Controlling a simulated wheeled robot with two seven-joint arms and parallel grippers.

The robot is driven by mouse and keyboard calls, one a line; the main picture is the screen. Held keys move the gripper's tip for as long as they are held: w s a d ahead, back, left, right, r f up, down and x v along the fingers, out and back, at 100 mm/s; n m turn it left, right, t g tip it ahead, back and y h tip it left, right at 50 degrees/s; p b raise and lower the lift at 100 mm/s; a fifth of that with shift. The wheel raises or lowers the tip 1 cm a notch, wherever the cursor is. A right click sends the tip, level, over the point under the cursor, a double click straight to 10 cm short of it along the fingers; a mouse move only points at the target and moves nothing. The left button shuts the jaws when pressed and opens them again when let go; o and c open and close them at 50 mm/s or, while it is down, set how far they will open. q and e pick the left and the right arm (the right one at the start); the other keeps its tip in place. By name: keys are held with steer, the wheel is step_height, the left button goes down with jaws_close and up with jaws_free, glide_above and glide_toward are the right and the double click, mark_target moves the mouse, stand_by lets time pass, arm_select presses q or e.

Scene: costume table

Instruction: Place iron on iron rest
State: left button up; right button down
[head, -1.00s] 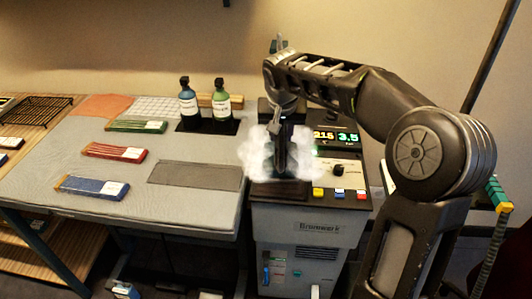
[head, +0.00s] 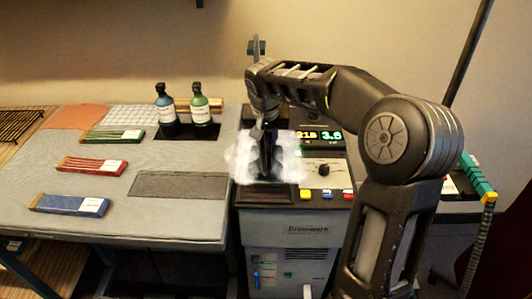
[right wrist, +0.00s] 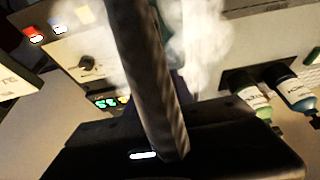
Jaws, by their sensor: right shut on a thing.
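My right gripper (head: 266,132) comes down over the steam station and is shut on the dark iron (head: 264,158), which white steam largely hides. The iron is over the dark rest (head: 268,195) on the station's top. The steam hides whether the iron touches the rest. In the right wrist view a dark bar crosses the middle with a dark body below it and steam behind; I cannot tell which parts are iron and which are gripper. My left gripper is not in view.
The station's lit display (head: 318,140), knob (head: 323,170) and coloured buttons (head: 327,194) are right of the iron. Two bottles (head: 182,112) stand to its left. Red, blue and green packs lie on the grey table (head: 120,222), beside a dark mat (head: 180,186).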

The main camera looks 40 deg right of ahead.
mark_target(266, 149)
steer(key=shift+w+f, duration=0.1)
steer(key=shift+f, duration=0.55)
steer(key=shift+f, duration=1.85)
steer(key=shift+f, duration=0.2)
steer(key=c, duration=1.1)
jaws_free()
steer(key=shift+r+p, duration=0.2)
steer(key=shift+p, duration=0.1)
steer(key=b+v, duration=0.1)
steer(key=v, duration=1.1)
steer(key=shift+f, duration=0.1)
